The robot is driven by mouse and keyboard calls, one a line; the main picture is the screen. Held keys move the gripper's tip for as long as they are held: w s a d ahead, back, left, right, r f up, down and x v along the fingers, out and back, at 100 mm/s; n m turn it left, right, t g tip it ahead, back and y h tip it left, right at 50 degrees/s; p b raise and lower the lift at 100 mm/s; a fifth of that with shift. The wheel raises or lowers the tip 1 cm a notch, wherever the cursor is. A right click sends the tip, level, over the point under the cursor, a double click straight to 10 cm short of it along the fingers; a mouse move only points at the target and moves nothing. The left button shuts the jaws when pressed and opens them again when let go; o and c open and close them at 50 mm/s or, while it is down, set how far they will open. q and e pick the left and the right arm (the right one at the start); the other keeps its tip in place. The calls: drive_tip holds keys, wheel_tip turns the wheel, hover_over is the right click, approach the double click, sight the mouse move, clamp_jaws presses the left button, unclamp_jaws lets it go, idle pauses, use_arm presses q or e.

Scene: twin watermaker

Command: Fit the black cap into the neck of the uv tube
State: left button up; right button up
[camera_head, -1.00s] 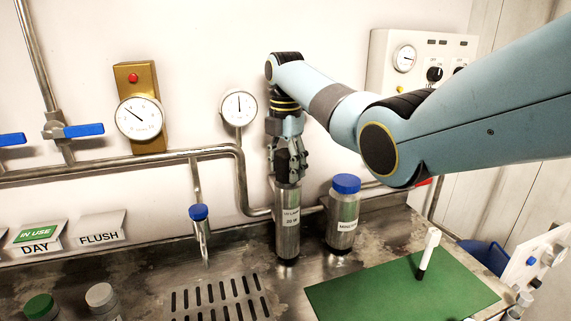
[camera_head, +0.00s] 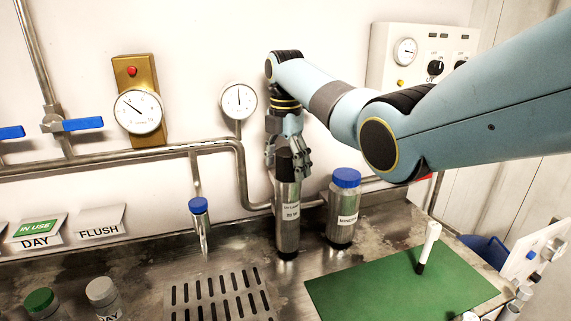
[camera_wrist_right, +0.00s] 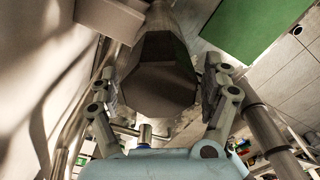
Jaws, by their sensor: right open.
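The uv tube (camera_head: 288,222) is a steel cylinder with a white label, standing upright on the steel counter against the wall. The black cap (camera_head: 285,168) sits upright at its top, in line with the tube; how deep it sits in the neck is hidden. My right gripper (camera_head: 289,160) is open, pointing down over the cap with its fingers around it. In the right wrist view, the dark faceted cap (camera_wrist_right: 158,88) lies between the spread fingers, with gaps on both sides. My left gripper is not in view.
A blue-capped steel bottle (camera_head: 343,210) stands close to the right of the tube. A pipe (camera_head: 242,180) and gauge (camera_head: 239,101) are on the wall behind. A green mat (camera_head: 400,282) with a white marker (camera_head: 428,247) lies at right. A slotted drain (camera_head: 218,302) is in front.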

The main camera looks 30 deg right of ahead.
sight(286, 153)
wheel_tip(286, 153, up, 7)
drive_tip(key=shift+r, duration=0.2)
idle(0.6)
